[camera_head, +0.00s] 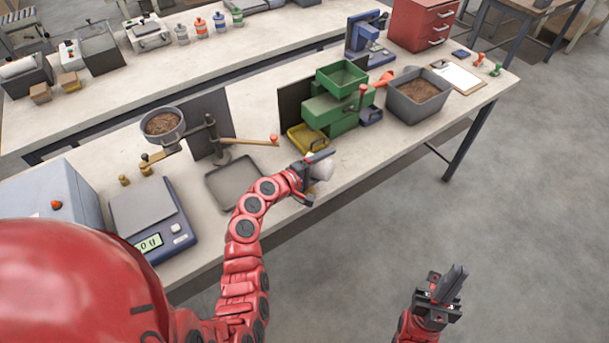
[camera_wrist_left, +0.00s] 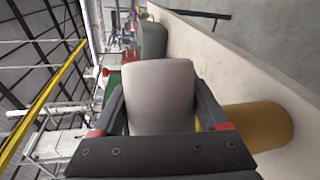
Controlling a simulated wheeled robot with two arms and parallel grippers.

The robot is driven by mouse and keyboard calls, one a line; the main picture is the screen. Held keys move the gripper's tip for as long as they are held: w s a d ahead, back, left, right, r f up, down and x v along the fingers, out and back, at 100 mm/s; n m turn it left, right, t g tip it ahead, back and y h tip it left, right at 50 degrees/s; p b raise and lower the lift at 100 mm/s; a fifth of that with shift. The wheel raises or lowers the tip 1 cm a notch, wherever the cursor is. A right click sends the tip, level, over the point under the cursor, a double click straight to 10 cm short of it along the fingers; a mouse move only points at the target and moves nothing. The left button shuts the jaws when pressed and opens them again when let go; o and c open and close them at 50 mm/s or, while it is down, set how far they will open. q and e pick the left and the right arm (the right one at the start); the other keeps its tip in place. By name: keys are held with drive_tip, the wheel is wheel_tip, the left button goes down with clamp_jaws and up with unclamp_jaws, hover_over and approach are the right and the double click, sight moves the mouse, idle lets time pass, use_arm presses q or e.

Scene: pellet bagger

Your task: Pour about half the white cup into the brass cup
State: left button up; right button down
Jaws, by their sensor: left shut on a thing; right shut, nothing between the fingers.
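My left gripper (camera_head: 314,172) is shut on the white cup (camera_head: 323,169), held at the front edge of the bench. The white cup (camera_wrist_left: 160,97) fills the middle of the left wrist view between the fingers. It looks strongly tilted against the brass cup; its mouth and contents do not show. The brass cup (camera_wrist_left: 262,130) is close beside the gripper in the wrist view, partly behind a finger. I cannot make it out in the head view, and its inside is hidden. My right gripper (camera_head: 443,288) is shut and empty over the floor.
A grey tray (camera_head: 233,182) and a scale (camera_head: 148,215) lie left of my left gripper. A balance stand holds a pan of pellets (camera_head: 162,123). A green machine (camera_head: 330,110) with a yellow tray stands behind, and a grey pellet bin (camera_head: 418,106) stands further right.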

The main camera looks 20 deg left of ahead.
use_arm(q)
drive_tip(key=shift+a+r+n, duration=0.1)
drive_tip(key=shift+r+n, duration=0.1)
drive_tip(key=shift+n, duration=0.1)
idle(0.7)
drive_tip(key=shift+a+f+n+t+h+b, duration=0.3)
drive_tip(key=shift+f+n+h+b, duration=0.3)
drive_tip(key=shift+b, duration=0.65)
idle(0.8)
drive_tip(key=shift+w+a+r+n+h+b, duration=0.15)
drive_tip(key=shift+r+n+b, duration=0.1)
drive_tip(key=shift+n, duration=0.2)
drive_tip(key=shift+s+a+r+n+h+b, duration=0.15)
drive_tip(key=shift+r+n, duration=0.1)
drive_tip(key=shift+n, duration=0.2)
idle(1.7)
drive_tip(key=shift+w, duration=0.1)
